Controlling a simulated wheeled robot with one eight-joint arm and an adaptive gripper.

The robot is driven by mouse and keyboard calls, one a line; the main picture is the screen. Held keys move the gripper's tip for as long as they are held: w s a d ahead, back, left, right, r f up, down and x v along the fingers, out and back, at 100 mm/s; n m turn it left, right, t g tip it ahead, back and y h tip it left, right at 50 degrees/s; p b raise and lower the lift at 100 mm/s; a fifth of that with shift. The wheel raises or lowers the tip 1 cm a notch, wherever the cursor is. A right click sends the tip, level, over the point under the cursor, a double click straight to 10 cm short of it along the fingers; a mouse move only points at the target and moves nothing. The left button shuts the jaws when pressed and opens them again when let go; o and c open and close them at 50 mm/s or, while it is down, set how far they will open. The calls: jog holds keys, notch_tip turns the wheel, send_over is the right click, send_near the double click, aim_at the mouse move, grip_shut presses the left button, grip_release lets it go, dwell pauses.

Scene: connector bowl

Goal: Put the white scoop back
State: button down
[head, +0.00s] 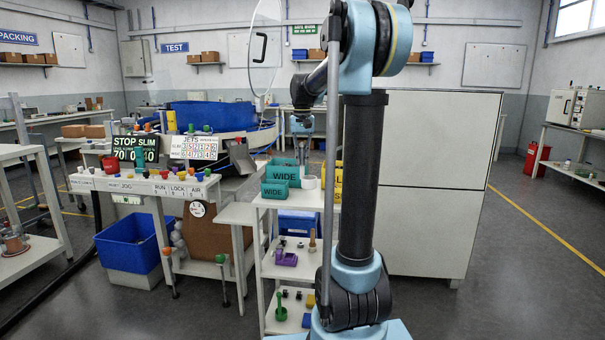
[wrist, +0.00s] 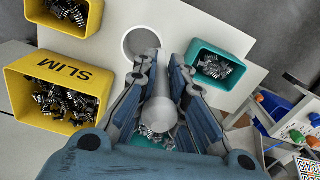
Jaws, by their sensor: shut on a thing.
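My gripper (wrist: 163,82) is shut on the white scoop (wrist: 162,112), whose pale rounded body shows between the two fingers in the wrist view. The fingers hide part of the scoop, and its far end is hard to make out. A round pale cup or ring (wrist: 128,46) is on the white shelf top just beyond the scoop. In the head view my gripper (head: 302,125) hangs above the small shelf unit with the bins. The scoop cannot be made out there. A white cylinder (head: 309,182) stands beside the teal bins.
Yellow bins (wrist: 58,72) of small metal connectors are at left in the wrist view. A teal bin (wrist: 222,52) is at upper right, and another lies partly under my gripper. A signed workbench (head: 145,185) is left of the shelf unit, and a grey cabinet (head: 440,180) is to the right.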

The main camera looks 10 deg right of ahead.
aim_at(302, 177)
jog(key=shift+f, duration=2.25)
jog(key=c, duration=1.6)
grip_release()
jog(key=shift+c, duration=0.2)
notch_tip(302, 177, up, 12)
jog(key=shift+r, duration=0.1)
jog(key=s+d+f+n+t, duration=0.1)
jog(key=s+f, duration=0.5)
jog(key=s, duration=0.4)
jog(key=s+d+f, duration=0.1)
jog(key=s+f, duration=0.5)
jog(key=s, duration=0.5)
jog(key=s+f+n+t, duration=0.1)
jog(key=s+f, duration=1.3)
jog(key=f, duration=0.4)
jog(key=shift+s+d, duration=0.3)
jog(key=shift+f, duration=0.1)
